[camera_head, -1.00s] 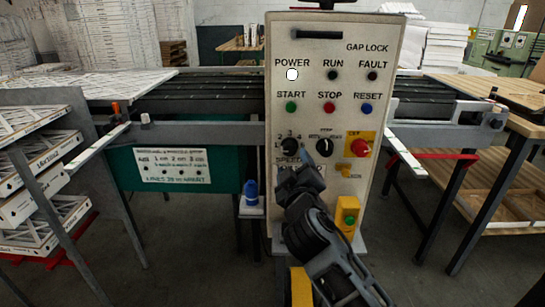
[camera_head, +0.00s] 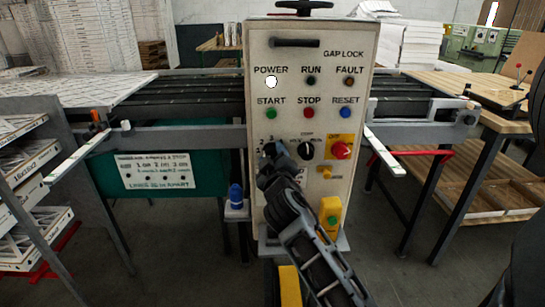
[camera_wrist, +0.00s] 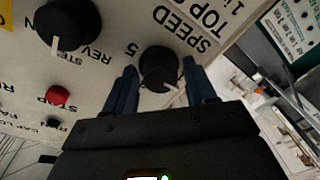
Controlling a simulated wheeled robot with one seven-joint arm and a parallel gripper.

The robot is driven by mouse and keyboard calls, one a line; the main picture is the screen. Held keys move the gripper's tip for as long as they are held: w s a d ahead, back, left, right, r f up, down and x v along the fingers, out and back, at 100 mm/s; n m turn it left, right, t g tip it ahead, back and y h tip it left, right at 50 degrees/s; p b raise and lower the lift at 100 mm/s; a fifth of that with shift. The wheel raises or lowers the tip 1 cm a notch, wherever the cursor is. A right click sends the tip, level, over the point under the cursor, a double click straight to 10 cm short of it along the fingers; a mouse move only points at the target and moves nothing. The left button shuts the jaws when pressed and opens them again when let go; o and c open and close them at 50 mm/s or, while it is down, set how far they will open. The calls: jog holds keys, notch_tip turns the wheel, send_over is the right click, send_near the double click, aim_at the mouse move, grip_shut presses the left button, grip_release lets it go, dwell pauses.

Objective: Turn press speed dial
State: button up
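The speed dial (camera_wrist: 158,66) is a round black knob on the cream control panel (camera_head: 350,105). In the wrist view, which is upside down, it sits between the two blue-grey fingers of my gripper (camera_head: 276,152). The fingers are apart, one on each side of the knob; I cannot tell whether they touch it. The printed word SPEED and a 5 show beside the knob. In the head view my gripper is at the panel's left dial and hides most of it.
A second black knob (camera_head: 306,150) is close right of the dial, with a red knob on a yellow plate (camera_head: 341,149) beyond. START (camera_head: 271,113), STOP (camera_head: 308,112) and RESET (camera_head: 345,112) buttons lie above. A blue-capped item (camera_head: 236,197) stands left of the panel.

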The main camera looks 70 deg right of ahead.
jog(key=shift+f, duration=0.1)
jog(key=c, duration=0.7)
jog(key=shift+f+b, duration=0.1)
jog(key=shift+b, duration=0.25)
